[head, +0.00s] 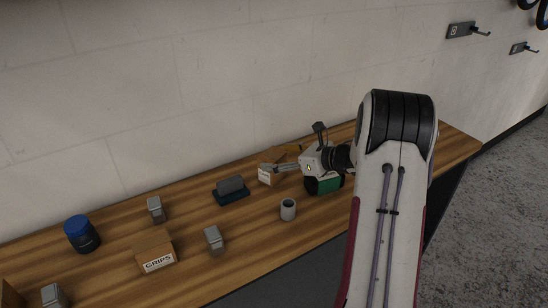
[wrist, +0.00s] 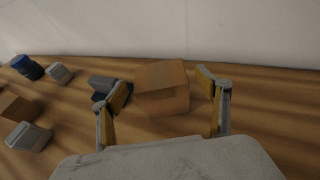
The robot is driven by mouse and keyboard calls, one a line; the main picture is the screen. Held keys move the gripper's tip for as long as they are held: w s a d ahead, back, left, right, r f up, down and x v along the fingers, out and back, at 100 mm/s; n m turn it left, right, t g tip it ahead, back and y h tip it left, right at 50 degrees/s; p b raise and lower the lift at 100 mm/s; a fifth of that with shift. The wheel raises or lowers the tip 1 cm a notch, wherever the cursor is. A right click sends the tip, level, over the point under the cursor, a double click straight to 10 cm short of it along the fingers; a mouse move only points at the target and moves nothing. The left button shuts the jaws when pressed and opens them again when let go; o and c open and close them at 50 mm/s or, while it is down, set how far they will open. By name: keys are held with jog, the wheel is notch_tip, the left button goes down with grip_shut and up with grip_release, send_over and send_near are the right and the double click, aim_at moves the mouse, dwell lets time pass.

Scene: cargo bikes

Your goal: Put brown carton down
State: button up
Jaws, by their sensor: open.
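A brown carton (wrist: 162,88) stands upright on the wooden bench near the wall. It lies between my gripper's open fingers in the wrist view, with a gap showing on the right side. In the head view this carton (head: 266,176) is partly hidden by my gripper (head: 284,167). My gripper (wrist: 167,108) is open, its two yellow-padded fingers spread either side of the carton. A second brown carton labelled GRIPS (head: 155,252) stands at the front left of the bench.
A dark blue holder with a grey block (head: 231,190) stands just left of the carton. Several grey blocks and a blue-lidded jar (head: 82,233) stand further left. The wall is close behind.

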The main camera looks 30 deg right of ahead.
jog(key=v, duration=0.9)
jog(key=shift+r, duration=0.1)
dwell(0.5)
jog(key=w+a+r+m+t+h, duration=0.1)
jog(key=w+r+m+h, duration=0.15)
jog(key=r+m, duration=0.3)
jog(key=w+a+r+m+h, duration=0.1)
jog(key=r+m+h, duration=0.3)
jog(key=r+m, duration=0.15)
jog(key=s+a+r+m+g+h, duration=0.1)
jog(key=s+a+r+m+h, duration=0.2)
jog(key=s+a+r+m, duration=0.5)
jog(key=s+a+f+m+g+y, duration=0.2)
jog(key=s+a+f+m, duration=0.3)
jog(key=s+a+m, duration=0.5)
jog(key=s+a+f+m+g+y, duration=0.2)
jog(key=s+a+f+m+g, duration=0.2)
jog(key=s+a+m, duration=0.6)
jog(key=s+f+m, duration=0.1)
jog(key=s+f, duration=0.1)
jog(key=s, duration=0.4)
jog(key=shift+g, duration=0.4)
